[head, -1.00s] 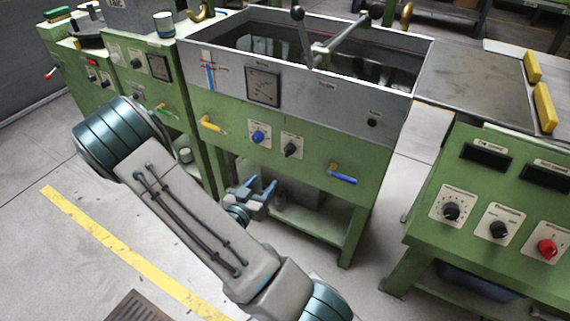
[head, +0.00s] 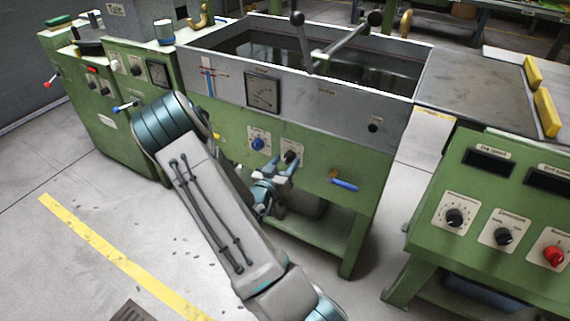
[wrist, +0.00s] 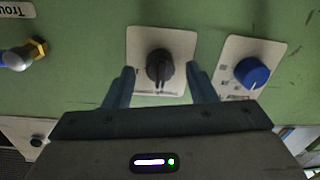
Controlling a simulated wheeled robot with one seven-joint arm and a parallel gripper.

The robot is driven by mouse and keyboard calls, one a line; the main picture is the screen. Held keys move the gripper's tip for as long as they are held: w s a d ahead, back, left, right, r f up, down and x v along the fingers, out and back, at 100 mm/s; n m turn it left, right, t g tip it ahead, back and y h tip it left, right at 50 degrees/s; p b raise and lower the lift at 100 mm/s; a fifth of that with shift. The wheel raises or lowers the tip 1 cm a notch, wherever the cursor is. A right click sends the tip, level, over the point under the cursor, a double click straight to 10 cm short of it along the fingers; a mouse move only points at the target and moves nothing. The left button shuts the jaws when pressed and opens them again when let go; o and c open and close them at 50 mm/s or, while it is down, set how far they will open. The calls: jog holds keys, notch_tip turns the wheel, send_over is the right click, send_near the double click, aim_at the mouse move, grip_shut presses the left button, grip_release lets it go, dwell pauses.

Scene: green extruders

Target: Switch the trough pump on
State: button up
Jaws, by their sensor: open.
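The trough (head: 300,55) is a grey open tank on a green cabinet (head: 230,125), holding a dark, reflective surface. On the cabinet front are a black rotary knob (head: 291,156) on a white plate and a blue knob (head: 258,142) left of it. In the wrist view, the black knob (wrist: 159,66) is central, its pointer towards the picture bottom, and the blue knob (wrist: 251,72) is to the right. My gripper (head: 281,168) is open at the black knob, its fingers (wrist: 160,74) on either side with visible gaps. The knob plate's print is too small to read.
A blue-handled lever (head: 343,184) sticks out right of the knobs, and shows at the wrist view's left (wrist: 17,58). A second green console (head: 490,205) stands at right. A crossbar with black balls (head: 335,42) spans the trough.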

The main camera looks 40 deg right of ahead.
jog(key=shift+w+d, duration=0.15)
jog(key=shift+d, duration=0.05)
jog(key=c, duration=1)
